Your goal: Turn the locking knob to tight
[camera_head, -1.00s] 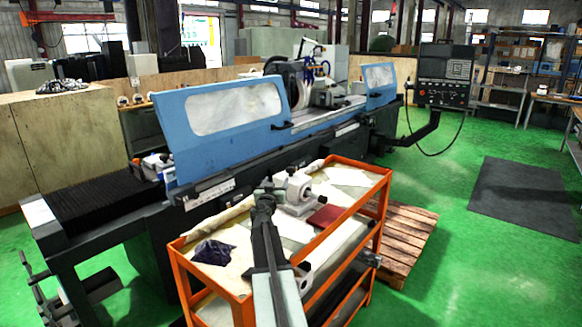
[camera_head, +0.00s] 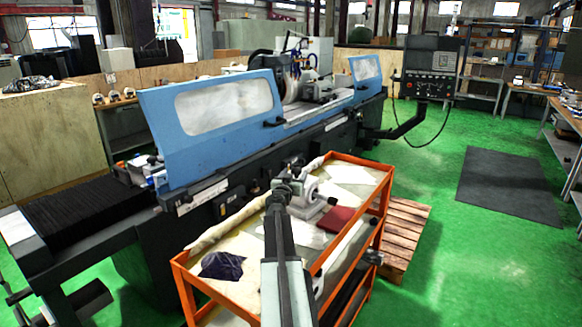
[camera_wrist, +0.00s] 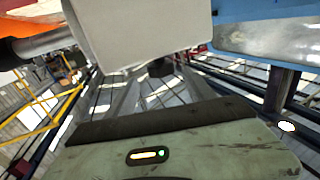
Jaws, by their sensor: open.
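A white and grey fixture (camera_head: 307,192) stands on the orange cart, partly hidden behind my arm in the head view. My gripper (camera_head: 289,178) is at its near left side, overlapping it in the picture; I cannot tell there whether they touch. In the wrist view, my gripper (camera_wrist: 160,88) is open, with its two fingers pointing toward a pale block (camera_wrist: 140,30). A small dark round piece (camera_wrist: 160,68) shows below the block, between the fingers; it may be the locking knob. Its setting cannot be read, and no grip on it shows.
The orange cart (camera_head: 215,305) also bears a dark cloth (camera_head: 222,266) and a red booklet (camera_head: 336,219). The blue-guarded grinder (camera_head: 205,150) stands close behind it. A wooden pallet (camera_head: 404,232) lies at its right.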

